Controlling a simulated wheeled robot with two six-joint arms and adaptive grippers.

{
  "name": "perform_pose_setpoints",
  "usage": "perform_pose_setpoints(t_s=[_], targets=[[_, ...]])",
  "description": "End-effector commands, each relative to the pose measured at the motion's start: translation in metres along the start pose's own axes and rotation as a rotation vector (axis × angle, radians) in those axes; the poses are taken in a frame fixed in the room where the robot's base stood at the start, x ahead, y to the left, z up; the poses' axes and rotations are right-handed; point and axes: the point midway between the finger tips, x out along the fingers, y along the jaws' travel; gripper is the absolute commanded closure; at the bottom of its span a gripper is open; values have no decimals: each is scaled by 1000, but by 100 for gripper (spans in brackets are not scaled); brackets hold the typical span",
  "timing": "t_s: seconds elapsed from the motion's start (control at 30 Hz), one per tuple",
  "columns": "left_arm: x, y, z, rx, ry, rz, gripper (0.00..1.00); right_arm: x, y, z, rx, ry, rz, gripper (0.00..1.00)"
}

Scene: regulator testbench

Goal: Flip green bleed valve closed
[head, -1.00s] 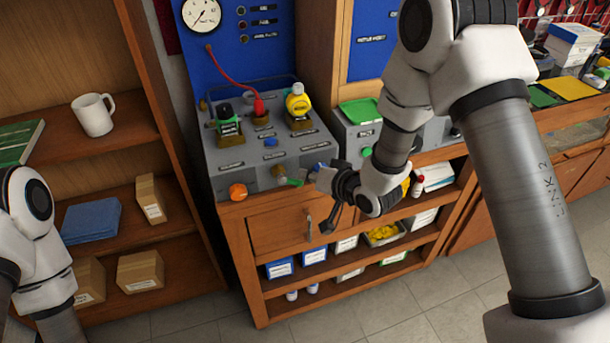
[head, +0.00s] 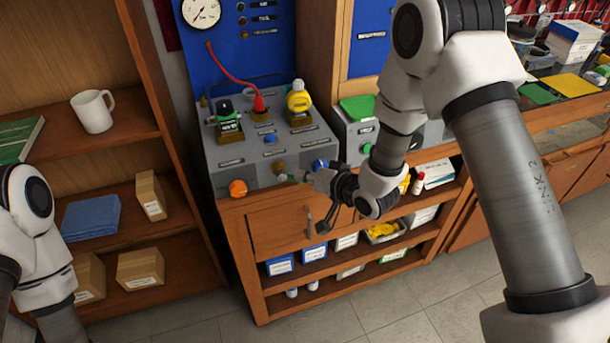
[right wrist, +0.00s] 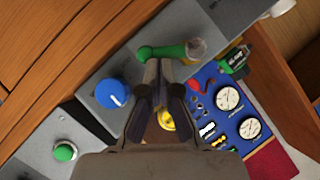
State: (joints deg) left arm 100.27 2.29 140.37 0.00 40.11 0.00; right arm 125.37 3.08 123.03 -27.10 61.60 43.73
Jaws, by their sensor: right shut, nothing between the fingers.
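The green bleed valve handle (right wrist: 165,52) is a short green lever on the front of the grey test bench. Its round brass end (right wrist: 197,48) lies to its right in the right wrist view. In the head view the green handle (head: 285,177) shows small beside the brass fitting (head: 279,167), partly hidden near my fingers. My right gripper (right wrist: 160,66) is shut and empty, its tips right at the lever's side; I cannot tell whether they touch. It also shows in the head view (head: 303,177), just right of the valve. My left gripper is out of view.
A blue knob (right wrist: 113,94) sits beside the valve, close to my right fingers. An orange knob (head: 238,188) is on the bench's left front. A drawer handle (head: 309,222) projects below.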

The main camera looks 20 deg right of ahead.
Motion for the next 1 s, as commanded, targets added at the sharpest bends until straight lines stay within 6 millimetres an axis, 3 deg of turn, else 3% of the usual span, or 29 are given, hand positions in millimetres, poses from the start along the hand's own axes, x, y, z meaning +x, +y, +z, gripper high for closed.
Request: perform_pose_setpoints(t_s=[0.67, 1.0], targets=[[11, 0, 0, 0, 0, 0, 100, 4, 6, 6, 115, 0, -75, 100], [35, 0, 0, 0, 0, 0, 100, 12, 14, 17, 316, 1, -210, 100]])
